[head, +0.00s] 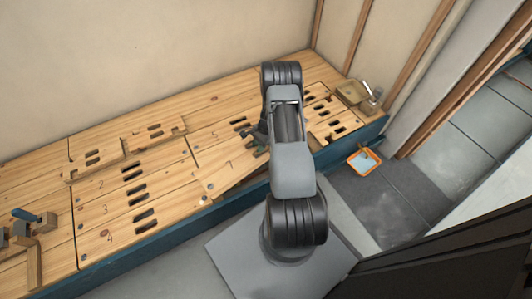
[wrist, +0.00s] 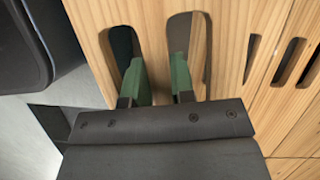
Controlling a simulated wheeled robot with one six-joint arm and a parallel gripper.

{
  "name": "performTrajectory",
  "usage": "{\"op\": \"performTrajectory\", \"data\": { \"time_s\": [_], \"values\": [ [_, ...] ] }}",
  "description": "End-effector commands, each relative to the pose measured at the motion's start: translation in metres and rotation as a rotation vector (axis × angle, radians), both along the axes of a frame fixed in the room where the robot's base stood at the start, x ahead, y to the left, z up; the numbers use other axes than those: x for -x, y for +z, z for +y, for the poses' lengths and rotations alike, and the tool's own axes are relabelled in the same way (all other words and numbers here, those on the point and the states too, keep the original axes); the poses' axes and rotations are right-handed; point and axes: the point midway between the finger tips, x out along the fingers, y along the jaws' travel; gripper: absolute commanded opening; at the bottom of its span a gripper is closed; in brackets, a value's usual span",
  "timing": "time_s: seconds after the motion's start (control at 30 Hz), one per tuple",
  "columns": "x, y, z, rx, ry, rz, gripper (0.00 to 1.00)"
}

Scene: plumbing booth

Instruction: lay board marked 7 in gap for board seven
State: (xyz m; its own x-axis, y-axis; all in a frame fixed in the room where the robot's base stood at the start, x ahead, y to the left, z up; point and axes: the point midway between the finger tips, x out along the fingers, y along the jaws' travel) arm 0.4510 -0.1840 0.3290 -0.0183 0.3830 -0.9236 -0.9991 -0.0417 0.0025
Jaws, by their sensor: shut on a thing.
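The board marked 7 (head: 222,172) is pale wood. In the head view it sits at the bench front, left of my arm, turned slightly askew to its neighbours. My gripper (head: 257,146) is at its right part, partly hidden by my arm. In the wrist view the green fingers of my gripper (wrist: 158,85) go into two long slots of the board (wrist: 154,35) and are shut on the wood strip between them. A dark wedge-shaped opening (head: 240,184) shows along the board's front edge. My arm hides much of the gap for board seven, so I cannot tell how the board lies over it.
Boards marked 2, 3 and 4 (head: 122,208) lie to the left, with slots. A blue-handled tool (head: 32,216) is at far left. A wooden box (head: 351,92) and metal tap (head: 371,93) stand at the right end. An orange-rimmed tray (head: 363,159) is on the floor.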

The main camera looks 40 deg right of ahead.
Motion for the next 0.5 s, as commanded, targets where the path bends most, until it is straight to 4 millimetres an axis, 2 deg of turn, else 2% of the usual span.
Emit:
{"op": "performTrajectory", "data": {
  "time_s": [0.03,0.2,0.5],
  "values": [
    [0.007,-0.011,-0.007,-0.002,-0.047,0.001,0.00],
    [0.020,-0.030,-0.019,-0.001,-0.147,0.000,0.00],
    [0.024,-0.040,-0.023,0.000,-0.181,-0.002,0.00]
  ]
}}
